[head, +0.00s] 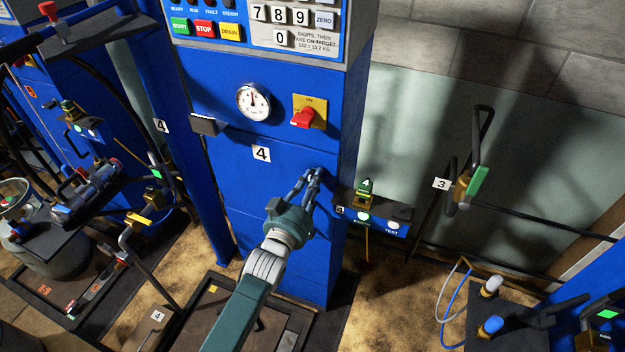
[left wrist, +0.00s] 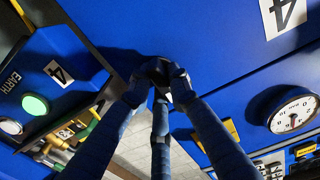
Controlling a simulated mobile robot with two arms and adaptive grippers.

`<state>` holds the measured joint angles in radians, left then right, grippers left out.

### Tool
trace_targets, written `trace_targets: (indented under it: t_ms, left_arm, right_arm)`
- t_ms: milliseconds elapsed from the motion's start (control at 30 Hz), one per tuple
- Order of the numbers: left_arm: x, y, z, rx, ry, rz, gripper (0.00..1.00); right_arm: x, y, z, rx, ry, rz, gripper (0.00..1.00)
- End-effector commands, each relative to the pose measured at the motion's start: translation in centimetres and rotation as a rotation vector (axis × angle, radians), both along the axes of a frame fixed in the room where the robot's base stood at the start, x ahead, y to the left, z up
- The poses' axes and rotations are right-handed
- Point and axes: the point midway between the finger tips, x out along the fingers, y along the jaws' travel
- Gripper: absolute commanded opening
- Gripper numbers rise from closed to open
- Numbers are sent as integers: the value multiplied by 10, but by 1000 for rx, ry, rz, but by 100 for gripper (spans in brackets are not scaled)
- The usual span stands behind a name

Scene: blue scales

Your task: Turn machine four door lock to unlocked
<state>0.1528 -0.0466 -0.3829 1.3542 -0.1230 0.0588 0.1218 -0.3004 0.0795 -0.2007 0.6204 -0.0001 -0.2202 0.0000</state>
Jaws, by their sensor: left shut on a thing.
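Machine four (head: 235,190) is the blue cabinet in the middle of the head view, with a white 4 label (head: 261,154) on its front. My left gripper (head: 316,174) reaches up from below to the front's right edge. In the left wrist view its fingers (left wrist: 160,82) are shut around a small dark knob (left wrist: 158,66) on the blue panel, which I take for the door lock. The fingers hide most of the knob, and I cannot read which way it is turned. My right gripper is not in view.
A round gauge (head: 253,102) and a red switch on a yellow plate (head: 307,115) sit above the gripper. A small box with lit EARTH and TEST buttons (head: 376,219) juts out close to its right. A black handle (head: 482,150) stands farther right.

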Motion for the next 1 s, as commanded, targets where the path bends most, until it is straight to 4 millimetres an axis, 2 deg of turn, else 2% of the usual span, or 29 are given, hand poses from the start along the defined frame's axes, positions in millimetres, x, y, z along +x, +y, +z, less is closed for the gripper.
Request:
trace_targets:
  t_ms: [200, 233, 300, 667, 767, 1000]
  left_arm:
    - [-1, 0, -3, 5, 4, 0, 0]
    - [-1, 0, -3, 5, 4, 0, 24]
    - [-1, 0, -3, 4, 4, 0, 38]
    - [-4, 2, -2, 1, 3, 0, 38]
    - [-14, 6, -2, 2, 2, 0, 38]
    - [-61, 25, -2, 2, 5, -1, 38]
  right_arm:
    - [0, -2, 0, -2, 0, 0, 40]
    - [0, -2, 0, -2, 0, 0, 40]
    - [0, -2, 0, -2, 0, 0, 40]
    - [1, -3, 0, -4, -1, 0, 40]
    - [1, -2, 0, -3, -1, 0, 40]
    - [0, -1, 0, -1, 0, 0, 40]
